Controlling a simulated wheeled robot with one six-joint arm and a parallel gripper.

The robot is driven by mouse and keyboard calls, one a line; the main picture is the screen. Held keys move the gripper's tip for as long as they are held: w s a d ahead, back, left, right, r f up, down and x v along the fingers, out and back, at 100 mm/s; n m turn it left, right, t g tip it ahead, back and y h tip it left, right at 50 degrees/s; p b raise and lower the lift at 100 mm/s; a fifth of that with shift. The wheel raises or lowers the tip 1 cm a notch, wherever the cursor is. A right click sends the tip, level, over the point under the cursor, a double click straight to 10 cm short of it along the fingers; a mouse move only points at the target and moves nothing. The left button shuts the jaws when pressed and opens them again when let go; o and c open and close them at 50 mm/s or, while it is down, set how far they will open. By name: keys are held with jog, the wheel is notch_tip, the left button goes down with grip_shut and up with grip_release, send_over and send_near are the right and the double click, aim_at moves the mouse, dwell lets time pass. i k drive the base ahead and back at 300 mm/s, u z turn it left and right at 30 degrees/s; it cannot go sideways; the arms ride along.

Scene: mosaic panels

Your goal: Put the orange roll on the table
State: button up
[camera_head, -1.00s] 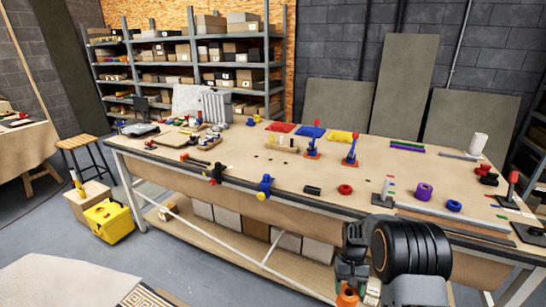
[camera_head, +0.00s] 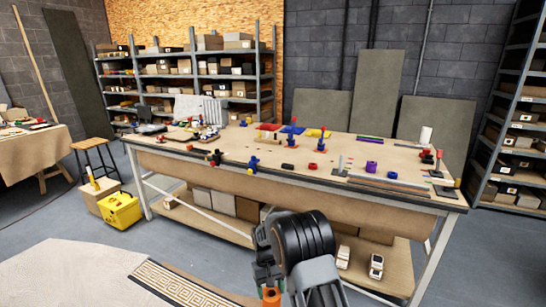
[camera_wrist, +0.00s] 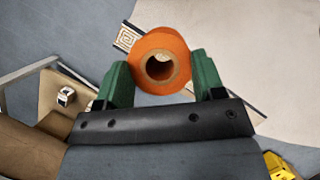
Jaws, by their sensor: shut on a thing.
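The orange roll (camera_wrist: 160,60) is held between the green fingers of my gripper (camera_wrist: 162,78) in the wrist view, with its hollow end facing the camera. It also shows in the head view (camera_head: 271,297) at the bottom edge, beside my dark arm. My gripper is shut on it, low over the floor in front of the table. The table (camera_head: 350,205) is a long wooden workbench with a lower shelf, and it stands beyond my arm. The roll is apart from the tabletop.
The tabletop holds a purple roll (camera_head: 371,167), a red ring (camera_head: 312,167), blue and red clamps, and colored bins near the back. A yellow toolbox (camera_head: 120,210) and wooden stool (camera_head: 95,157) stand at left. A patterned mosaic panel (camera_head: 165,285) lies in front.

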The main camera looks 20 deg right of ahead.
aim_at(311, 159)
jog(key=z, duration=0.6)
jog(key=i, duration=0.5)
jog(key=z, duration=0.7)
jog(key=i, duration=0.65)
jog(key=u, duration=0.1)
